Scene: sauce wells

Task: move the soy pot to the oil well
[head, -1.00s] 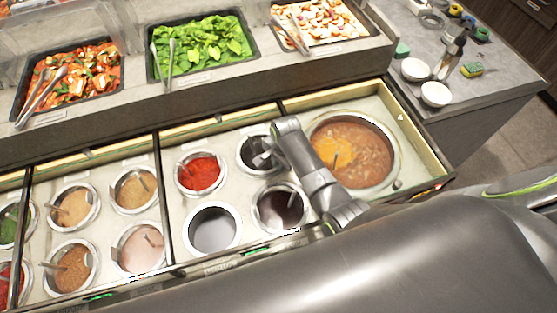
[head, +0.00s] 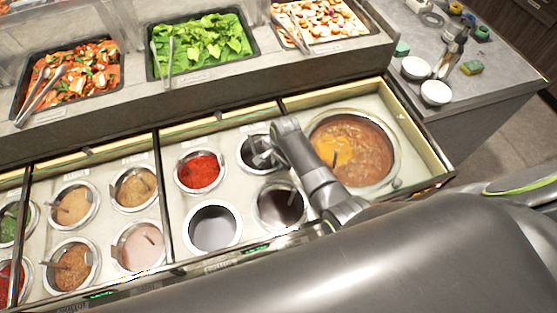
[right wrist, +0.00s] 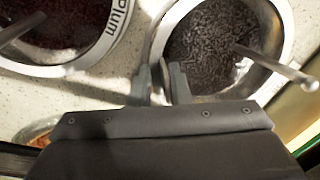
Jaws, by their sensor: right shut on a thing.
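A round steel pot with dark grainy contents (head: 252,146) sits at the back of the middle drawer section; it also fills the upper right of the right wrist view (right wrist: 205,45), with a spoon in it. No label on it is readable, so I cannot confirm that it is the soy pot. My right gripper (right wrist: 168,72) is shut at this pot's near rim; in the head view the gripper (head: 262,158) partly hides the pot. An open round well or pot with a plain grey inside (head: 212,230) lies front left; I cannot tell whether it is the oil well. My left gripper is out of view.
A pot labelled Plum (right wrist: 85,55) stands beside the held pot; in the head view it (head: 281,207) is in front. A red sauce pot (head: 200,172) is left. A large soup pot (head: 352,150) is right. Drawer walls and the food-tray ledge (head: 190,95) bound the back.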

